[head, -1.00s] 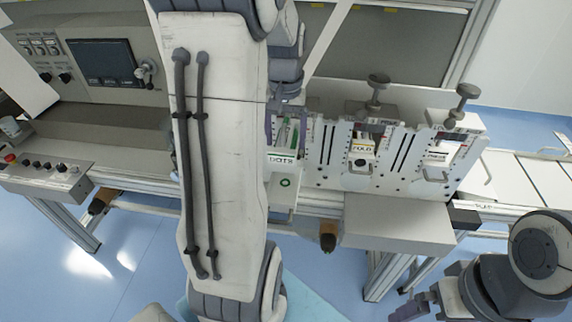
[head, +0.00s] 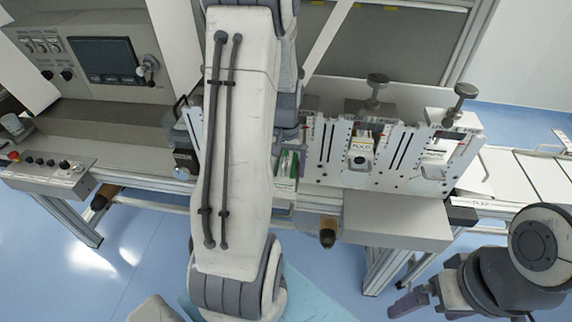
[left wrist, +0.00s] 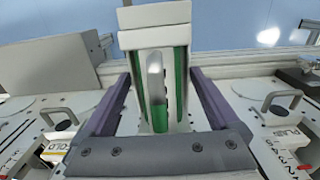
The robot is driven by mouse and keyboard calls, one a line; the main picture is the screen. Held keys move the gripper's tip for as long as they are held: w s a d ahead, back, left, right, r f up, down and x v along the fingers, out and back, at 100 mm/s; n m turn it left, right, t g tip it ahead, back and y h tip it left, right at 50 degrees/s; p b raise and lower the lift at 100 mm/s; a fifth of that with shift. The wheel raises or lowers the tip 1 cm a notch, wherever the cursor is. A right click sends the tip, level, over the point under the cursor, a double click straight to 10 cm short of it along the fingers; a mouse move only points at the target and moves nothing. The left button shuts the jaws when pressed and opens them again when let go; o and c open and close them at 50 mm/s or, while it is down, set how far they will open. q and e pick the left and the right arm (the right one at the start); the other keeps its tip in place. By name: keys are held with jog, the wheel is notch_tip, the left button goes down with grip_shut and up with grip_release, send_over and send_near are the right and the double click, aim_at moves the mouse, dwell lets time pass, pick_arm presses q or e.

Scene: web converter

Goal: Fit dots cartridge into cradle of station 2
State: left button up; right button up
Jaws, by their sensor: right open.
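The dots cartridge (head: 287,165), pale with green stripes, shows beside my left arm in the head view. The cartridge is at the left end of the visible white slotted plate (head: 325,165). The cradle of station 2 cannot be made out; my arm covers that area. My right gripper (head: 412,303) is open and empty, low at the right, away from the machine.
A cartridge labelled FOLD (head: 360,146) sits in the plate to the right, with another white unit (head: 437,158) beyond it. Black knobs (head: 378,82) stand above them. A dark-faced unit (head: 185,162) is left of my arm. A grey box (head: 398,222) juts out in front.

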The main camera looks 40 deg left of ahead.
pick_arm(q)
jog(key=shift+w+f, duration=0.1)
jog(key=shift+r, duration=0.2)
jog(key=shift+a+r, duration=0.1)
jog(key=shift+r, duration=0.1)
notch_tip(320, 180, up, 12)
jog(key=shift+f+b, duration=0.2)
jog(key=shift+b, duration=0.6)
jog(key=shift+w, duration=0.1)
